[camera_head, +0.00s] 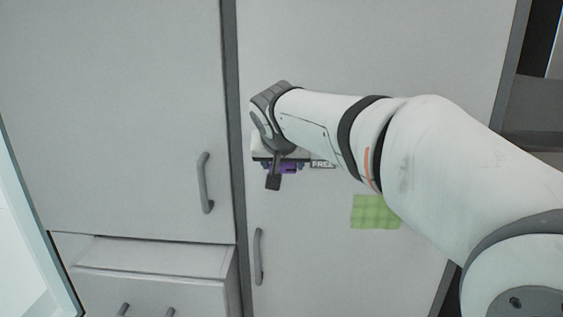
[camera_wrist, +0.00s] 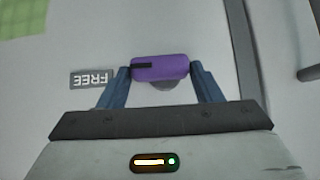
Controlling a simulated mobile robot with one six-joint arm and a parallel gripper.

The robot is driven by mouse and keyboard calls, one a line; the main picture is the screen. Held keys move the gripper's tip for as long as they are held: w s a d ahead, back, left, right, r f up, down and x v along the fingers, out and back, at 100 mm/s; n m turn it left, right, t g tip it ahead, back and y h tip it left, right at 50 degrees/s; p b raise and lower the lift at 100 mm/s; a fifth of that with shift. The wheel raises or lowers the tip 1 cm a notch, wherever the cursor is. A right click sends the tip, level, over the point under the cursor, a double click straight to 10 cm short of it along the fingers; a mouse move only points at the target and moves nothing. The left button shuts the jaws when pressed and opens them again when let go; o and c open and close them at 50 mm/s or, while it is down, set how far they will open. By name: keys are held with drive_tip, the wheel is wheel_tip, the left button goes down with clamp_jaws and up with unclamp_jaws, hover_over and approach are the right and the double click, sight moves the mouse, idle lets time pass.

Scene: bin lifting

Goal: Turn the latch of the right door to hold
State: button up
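The right door (camera_head: 360,60) is a tall pale grey panel with a grey vertical handle (camera_head: 258,256) low on its left edge. A purple latch sits on this door; in the wrist view the purple latch (camera_wrist: 160,68) lies level between my fingers. My gripper (camera_wrist: 160,72) has a blue finger at each end of the latch, both touching it or very close. In the head view, my wrist covers most of the latch. A "FREE" label (camera_wrist: 92,79) is beside the latch in the wrist view. I see no "hold" label.
A green note (camera_head: 376,212) is stuck on the right door below my arm. A left door (camera_head: 115,100) with its own handle (camera_head: 205,183) stands beside it, above a drawer unit (camera_head: 150,260). The door front around the latch is mostly flat and clear.

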drive_tip(key=c, duration=0.5)
drive_tip(key=shift+a, duration=0.1)
drive_tip(key=n+t+h+b, duration=0.1)
drive_tip(key=n+h+b, duration=0.1)
drive_tip(key=n+h, duration=0.1)
drive_tip(key=a+f+n+t+h+b, duration=0.1)
drive_tip(key=n+h+b, duration=0.1)
drive_tip(key=h, duration=0.3)
drive_tip(key=a+n+t+h+b, duration=0.1)
drive_tip(key=n+h+b, duration=0.2)
drive_tip(key=h, duration=0.1)
drive_tip(key=shift+a+f+n+h, duration=0.15)
drive_tip(key=shift+f+n+h, duration=0.15)
drive_tip(key=shift+n, duration=0.1)
idle(0.9)
drive_tip(key=o, duration=1)
drive_tip(key=shift+c, duration=0.2)
